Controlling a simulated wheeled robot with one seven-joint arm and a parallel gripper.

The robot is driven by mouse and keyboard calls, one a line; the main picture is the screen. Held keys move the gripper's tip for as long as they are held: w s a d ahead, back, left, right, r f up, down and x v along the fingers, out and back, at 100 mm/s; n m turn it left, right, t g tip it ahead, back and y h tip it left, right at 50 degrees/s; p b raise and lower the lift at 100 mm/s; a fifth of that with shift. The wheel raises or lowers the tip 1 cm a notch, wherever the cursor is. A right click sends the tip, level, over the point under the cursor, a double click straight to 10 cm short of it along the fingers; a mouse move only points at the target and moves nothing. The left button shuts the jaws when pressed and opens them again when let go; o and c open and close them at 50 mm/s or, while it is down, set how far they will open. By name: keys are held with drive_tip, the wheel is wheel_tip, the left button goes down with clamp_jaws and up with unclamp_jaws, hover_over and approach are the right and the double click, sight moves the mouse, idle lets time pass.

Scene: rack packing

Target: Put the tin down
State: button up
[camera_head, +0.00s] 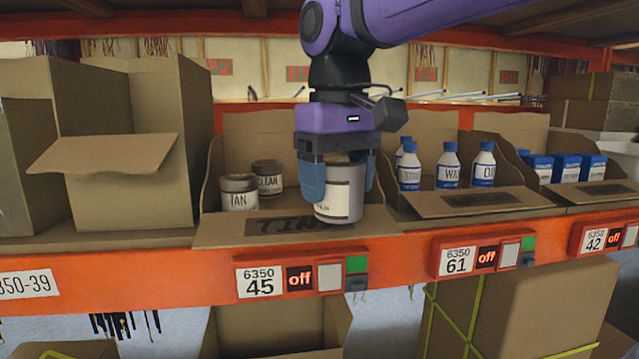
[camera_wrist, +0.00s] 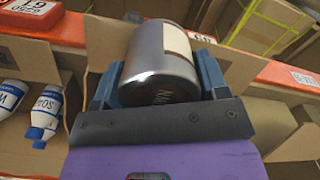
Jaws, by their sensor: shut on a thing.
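My gripper (camera_head: 338,178) is shut on a tin (camera_head: 340,194) with a pale label and a grey metal body. The tin is upright between the blue fingers, over the front flap of the cardboard box (camera_head: 233,134) above the 6350 45 label. In the wrist view the tin (camera_wrist: 160,58) fills the space between the fingers, its metal end towards the camera. Two smaller-looking tins, one lettered TAN (camera_head: 239,193) and one lettered CLEAN (camera_head: 268,178), stand in the box to the left. I cannot tell whether the held tin touches the box.
A box of white bottles with blue caps (camera_head: 448,166) stands to the right, with blue cartons (camera_head: 566,167) beyond. A tall open carton (camera_head: 125,180) stands on the left. The orange shelf edge (camera_head: 200,285) runs along the front, and the shelf above is close to my arm.

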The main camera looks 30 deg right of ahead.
drive_tip(key=n, duration=0.4)
drive_tip(key=shift+s+n, duration=0.2)
drive_tip(key=shift+n, duration=0.1)
drive_tip(key=n, duration=0.4)
drive_tip(key=shift+d+r+n, duration=0.1)
drive_tip(key=shift+n, duration=0.3)
drive_tip(key=n, duration=0.4)
drive_tip(key=shift+s+n, duration=0.1)
drive_tip(key=shift+n, duration=0.2)
drive_tip(key=n, duration=0.4)
drive_tip(key=shift+d, duration=0.1)
drive_tip(key=shift+n, duration=0.3)
drive_tip(key=w, duration=0.5)
drive_tip(key=w+f, duration=0.1)
drive_tip(key=w, duration=1)
drive_tip(key=shift+f, duration=2)
drive_tip(key=o, duration=1)
drive_tip(key=shift+f, duration=0.15)
drive_tip(key=shift+c, duration=0.2)
